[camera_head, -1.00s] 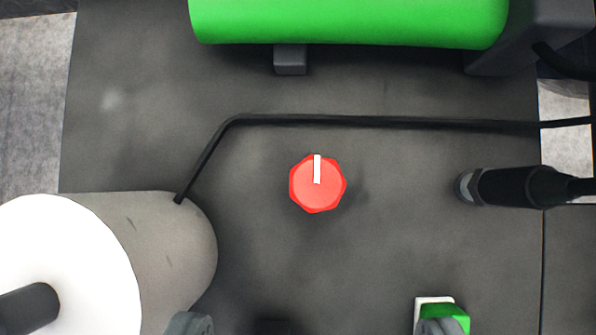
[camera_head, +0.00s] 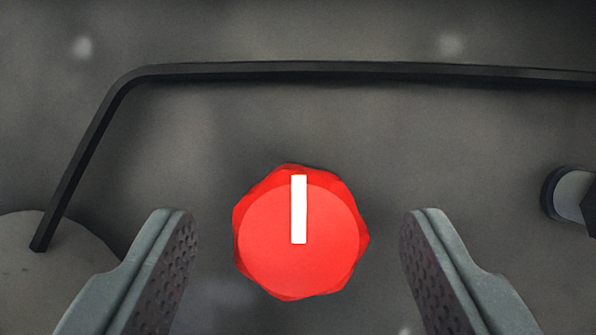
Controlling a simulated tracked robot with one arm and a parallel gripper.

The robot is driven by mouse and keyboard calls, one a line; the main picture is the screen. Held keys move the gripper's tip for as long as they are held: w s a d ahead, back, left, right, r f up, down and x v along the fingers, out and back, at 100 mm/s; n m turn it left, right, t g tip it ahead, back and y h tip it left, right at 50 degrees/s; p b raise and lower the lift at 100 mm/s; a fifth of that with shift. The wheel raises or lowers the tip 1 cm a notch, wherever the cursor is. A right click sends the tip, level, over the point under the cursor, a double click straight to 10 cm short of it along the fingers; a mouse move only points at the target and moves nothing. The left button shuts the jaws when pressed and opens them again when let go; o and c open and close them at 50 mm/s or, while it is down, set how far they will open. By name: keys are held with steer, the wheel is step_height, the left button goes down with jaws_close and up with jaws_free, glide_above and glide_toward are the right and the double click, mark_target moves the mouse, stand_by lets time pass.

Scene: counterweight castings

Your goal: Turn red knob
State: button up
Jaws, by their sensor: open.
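The red knob (camera_head: 270,250) sits on the dark grey panel in the middle of the view. It has a faceted edge, and its white marker line points straight up in the picture. My gripper (camera_head: 287,225) is open, with one grey finger on each side of the knob. A gap shows between each finger and the knob, and neither finger appears to touch it. The inner finger faces have a dark, dimpled texture. I cannot tell how deep the fingertips are relative to the knob.
A black bent rod or cable (camera_head: 330,70) runs across the panel (camera_head: 300,125) above the knob and bends down at the left. A rounded grey part (camera_head: 30,275) is at the lower left. A black and grey fitting (camera_head: 572,195) is at the right edge.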

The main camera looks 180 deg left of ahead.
steer(key=shift+w+f, duration=0.15)
steer(key=shift+f, duration=0.25)
